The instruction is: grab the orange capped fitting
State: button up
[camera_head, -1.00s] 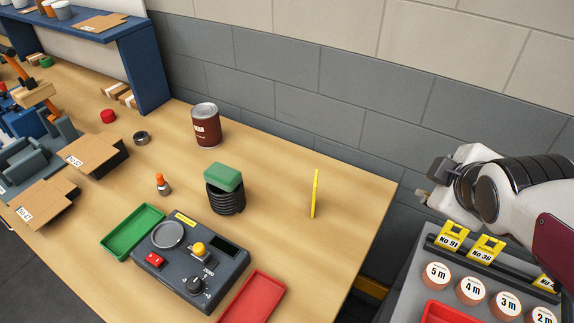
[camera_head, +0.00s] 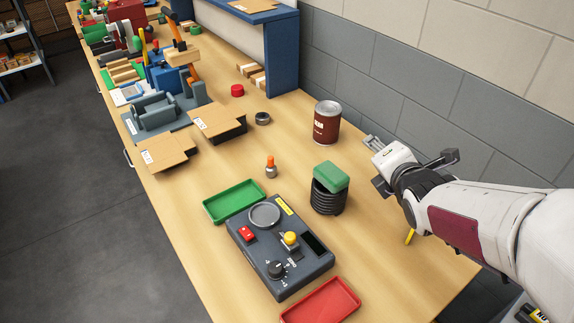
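The orange capped fitting (camera_head: 271,167) stands upright on the wooden table, a small metal body with an orange top. It is behind the green tray and to the left of the black ribbed stack. My gripper (camera_head: 372,143) is over the right part of the table, close to the maroon can in the picture and well to the right of the fitting. Its fingers point left and look empty. They are too small to tell whether they are open or shut.
A black ribbed stack with a green block (camera_head: 331,177) on top stands between the fitting and my arm. A maroon can (camera_head: 327,122) is behind. A control box (camera_head: 280,250), green tray (camera_head: 233,201) and red tray (camera_head: 321,301) are in front. A dark ring (camera_head: 262,118) lies behind the fitting.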

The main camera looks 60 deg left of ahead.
jog(key=s+a+f+n+g+y, duration=0.2)
jog(key=s+a+f+n, duration=0.1)
jog(key=s+a+n, duration=0.3)
jog(key=s+a+f+n+g+y, duration=0.1)
jog(key=s+a+f+n+g, duration=0.15)
jog(key=s+a, duration=0.5)
jog(key=n, duration=0.6)
send_near(272, 164)
jog(key=shift+s+a+r+t+h, duration=0.15)
jog(key=shift+s+a+t+h, duration=0.25)
jog(key=shift+s+a, duration=0.3)
jog(key=shift+w+a, duration=0.1)
jog(key=shift+x, duration=1.2)
jog(key=shift+w+a+f, duration=0.4)
jog(key=shift+a, duration=0.25)
jog(key=shift+w+a+f, duration=0.35)
jog(key=shift+a+f, duration=0.1)
jog(key=shift+a, duration=0.2)
jog(key=shift+x, duration=0.9)
jog(key=shift+r, duration=0.1)
